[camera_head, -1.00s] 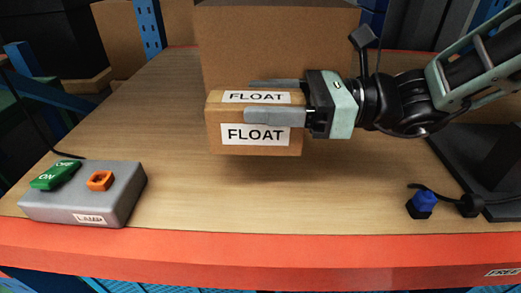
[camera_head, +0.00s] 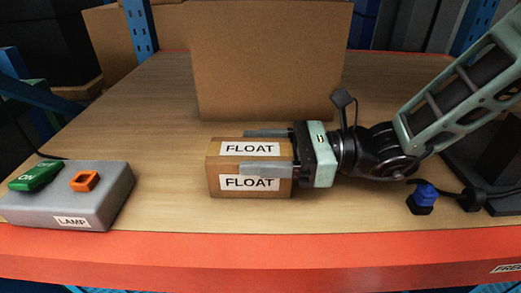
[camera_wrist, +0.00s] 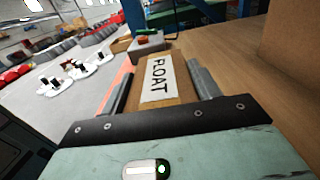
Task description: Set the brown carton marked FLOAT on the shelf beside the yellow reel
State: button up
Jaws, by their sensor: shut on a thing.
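The brown carton (camera_head: 228,165) has white FLOAT labels on its top and front. It is at the middle of the wooden shelf (camera_head: 350,212), low over or on the board; I cannot tell whether it touches. My gripper (camera_head: 268,152) reaches in from the right and is shut on the carton, one finger along the front and one along the back. In the wrist view the carton (camera_wrist: 182,97) lies between both fingers, label facing the camera. No yellow reel shows in any view.
A grey lamp switch box (camera_head: 105,190) with a green rocker and orange button stands at left. A large cardboard box (camera_head: 265,60) stands behind the carton. A blue-capped knob (camera_head: 424,197) and cable are at right. The red shelf edge (camera_head: 270,250) runs along the front.

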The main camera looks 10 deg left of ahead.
jog(key=o, duration=1.1)
jog(key=shift+o, duration=0.2)
jog(key=shift+r, duration=0.1)
jog(key=p+v, duration=0.1)
jog(key=v, duration=1.1)
jog(key=shift+w+p, duration=0.1)
jog(key=shift+p, duration=0.25)
jog(key=shift+r, duration=0.1)
